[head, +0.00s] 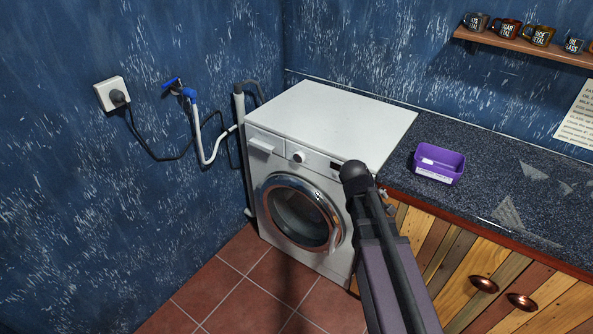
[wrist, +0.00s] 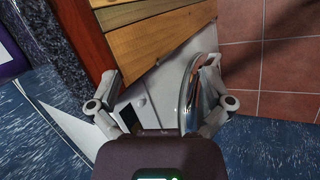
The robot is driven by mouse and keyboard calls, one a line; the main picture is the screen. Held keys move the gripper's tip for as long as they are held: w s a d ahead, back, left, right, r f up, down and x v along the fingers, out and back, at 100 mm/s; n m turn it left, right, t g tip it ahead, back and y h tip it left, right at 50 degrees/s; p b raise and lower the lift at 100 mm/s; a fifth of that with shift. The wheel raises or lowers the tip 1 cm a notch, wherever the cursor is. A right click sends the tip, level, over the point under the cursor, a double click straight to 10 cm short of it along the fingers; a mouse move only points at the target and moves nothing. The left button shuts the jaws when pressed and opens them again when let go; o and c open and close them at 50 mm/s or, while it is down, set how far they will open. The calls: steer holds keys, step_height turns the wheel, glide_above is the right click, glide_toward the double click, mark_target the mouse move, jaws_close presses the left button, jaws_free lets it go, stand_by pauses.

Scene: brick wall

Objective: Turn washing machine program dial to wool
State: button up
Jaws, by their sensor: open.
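The white washing machine (head: 335,118) stands in the corner, its round door (head: 300,213) shut. Its white program dial (head: 298,157) sits on the front panel between the detergent drawer (head: 262,145) and a dark display. The dial's setting is too small to read. My arm crosses in front of the machine's right side and hides my gripper in the head view. In the wrist view my gripper (wrist: 160,70) is open and empty, with its fingers spread apart. Beyond the fingers are the machine's white front and the shiny door rim (wrist: 191,82). My gripper appears apart from the dial.
A dark counter (head: 490,190) over a wooden-striped cabinet (head: 455,250) adjoins the machine on the right. A purple bin (head: 440,163) stands on it. A water tap (head: 180,90) and a wall socket (head: 112,93) are at the left. The tiled floor in front is clear.

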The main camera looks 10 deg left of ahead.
steer(key=w+a+f+n+t+h+b, duration=0.2)
steer(key=w+a+f+n+t+b, duration=0.15)
steer(key=w+a+n+b, duration=0.3)
steer(key=n+t+b, duration=1)
steer(key=n+b, duration=0.4)
steer(key=n, duration=0.1)
glide_toward(297, 158)
steer(key=v, duration=0.5)
steer(key=shift+w+d+r+p, duration=0.1)
steer(key=shift+w+r+p, duration=0.05)
steer(key=shift+r+p, duration=0.15)
steer(key=shift+w, duration=0.15)
steer(key=x, duration=1.3)
steer(key=shift+w+d+f, duration=0.2)
steer(key=shift+w+f, duration=0.05)
steer(key=shift+f, duration=0.05)
steer(key=shift+c, duration=0.2)
steer(key=c, duration=1)
